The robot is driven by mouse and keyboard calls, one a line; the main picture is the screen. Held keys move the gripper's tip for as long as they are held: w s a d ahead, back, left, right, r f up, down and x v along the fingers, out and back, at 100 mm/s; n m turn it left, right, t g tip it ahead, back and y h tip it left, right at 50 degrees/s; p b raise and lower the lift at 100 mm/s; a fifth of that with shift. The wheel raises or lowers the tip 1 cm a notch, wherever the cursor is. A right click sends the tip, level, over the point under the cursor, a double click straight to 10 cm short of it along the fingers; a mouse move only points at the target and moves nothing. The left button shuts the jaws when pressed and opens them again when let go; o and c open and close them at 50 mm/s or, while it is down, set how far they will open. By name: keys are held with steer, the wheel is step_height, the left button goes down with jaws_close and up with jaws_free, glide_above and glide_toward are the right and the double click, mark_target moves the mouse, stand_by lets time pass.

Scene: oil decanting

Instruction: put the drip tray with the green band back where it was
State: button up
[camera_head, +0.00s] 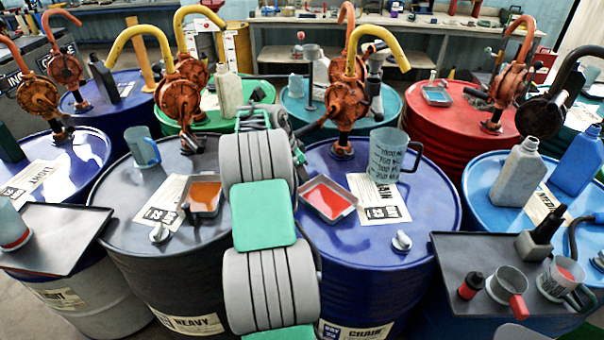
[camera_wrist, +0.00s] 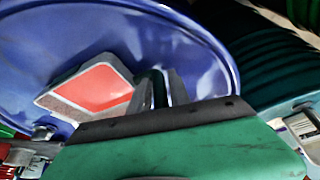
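A shallow grey drip tray with red liquid (camera_head: 328,200) is over the lid of the blue CHAIN drum (camera_head: 432,215). A red-filled tray also shows in the wrist view (camera_wrist: 95,85), its right end by my gripper's fingers (camera_wrist: 157,90). I cannot tell whether the fingers pinch its rim or only stand beside it. In the head view my arm hides the fingers. A second tray, with orange liquid (camera_head: 205,196), lies on the dark HEAVY drum (camera_head: 120,215). A third tray (camera_head: 437,96) lies on the red drum. I cannot make out a green band on any tray.
An orange hand pump (camera_head: 346,100), a clear measuring jug (camera_head: 389,154), a paper label (camera_head: 380,200) and a bung (camera_head: 401,241) crowd the CHAIN drum. Another jug (camera_head: 142,148) stands on the HEAVY drum. A dark side shelf (camera_head: 455,265) holds several small vessels.

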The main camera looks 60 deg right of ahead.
steer(key=shift+o, duration=1.2)
steer(key=shift+r, duration=0.2)
steer(key=v, duration=1.2)
steer(key=w+a+r+n+t, duration=0.15)
steer(key=w+a+n, duration=0.25)
steer(key=a, duration=0.4)
steer(key=w+a+r+n+t, duration=0.1)
steer(key=w+a+r+n, duration=0.25)
steer(key=a, duration=0.35)
steer(key=s+a+f+n+t+y, duration=0.1)
steer(key=a+n, duration=0.4)
steer(key=a, duration=0.6)
steer(key=s+a+f+n+t+y, duration=0.1)
steer(key=s+a+f+n, duration=0.2)
steer(key=a, duration=0.8)
steer(key=s+a+f+n+t+y, duration=0.1)
steer(key=s+a+f+n, duration=0.1)
steer(key=s+a+n, duration=0.3)
steer(key=a+n, duration=0.4)
steer(key=a, duration=0.3)
steer(key=shift+s+f+y+p, duration=0.3)
steer(key=shift+y+p, duration=0.1)
